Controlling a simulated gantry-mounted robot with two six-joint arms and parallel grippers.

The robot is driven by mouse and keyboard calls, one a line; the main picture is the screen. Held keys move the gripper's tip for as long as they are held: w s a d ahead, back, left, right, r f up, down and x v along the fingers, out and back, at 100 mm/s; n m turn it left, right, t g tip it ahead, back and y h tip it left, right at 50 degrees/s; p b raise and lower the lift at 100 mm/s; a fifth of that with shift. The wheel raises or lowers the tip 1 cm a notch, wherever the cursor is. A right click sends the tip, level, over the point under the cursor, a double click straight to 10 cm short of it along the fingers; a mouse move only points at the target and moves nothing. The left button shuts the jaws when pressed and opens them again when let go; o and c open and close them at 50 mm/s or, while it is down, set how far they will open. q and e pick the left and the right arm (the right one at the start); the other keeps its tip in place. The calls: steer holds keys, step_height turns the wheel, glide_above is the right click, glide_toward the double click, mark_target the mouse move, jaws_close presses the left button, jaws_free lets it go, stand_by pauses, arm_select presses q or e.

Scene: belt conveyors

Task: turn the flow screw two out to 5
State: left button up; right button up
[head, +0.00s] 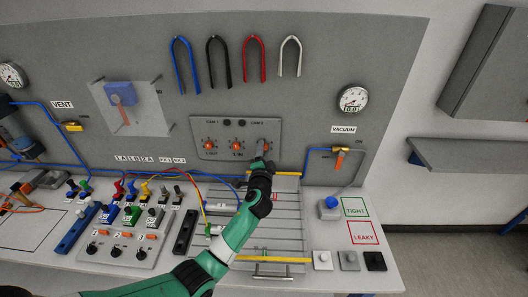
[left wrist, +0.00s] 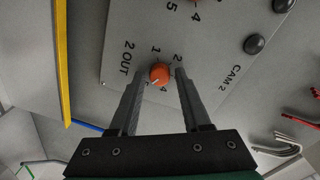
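The flow screw two out is an orange knob (left wrist: 159,73) on a grey panel (left wrist: 118,70), beside the printed label "2 OUT" in the left wrist view. Digits 1, 2 and 4 are readable around it. A pale mark on the knob points to the lower left of that view; the digit there is not readable. My left gripper (left wrist: 160,76) is open, with one finger on each side of the knob and small gaps showing. In the head view my left gripper (head: 262,158) is at the panel's right end and largely hides this knob. My right gripper is not in view.
Two other orange knobs (head: 209,146) (head: 237,146) sit left on the same panel. Above hang several U-shaped tools, one red (head: 254,58). A vacuum gauge (head: 352,98) is at right. Below lie a slatted area with yellow bars (head: 272,260) and colored hoses.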

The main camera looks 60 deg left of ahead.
arm_select(q)
steer(key=shift+o, duration=0.7)
steer(key=p+v, duration=0.2)
steer(key=v, duration=0.9)
steer(key=shift+d, duration=0.25)
steer(key=shift+s+r, duration=0.1)
steer(key=shift+s, duration=0.05)
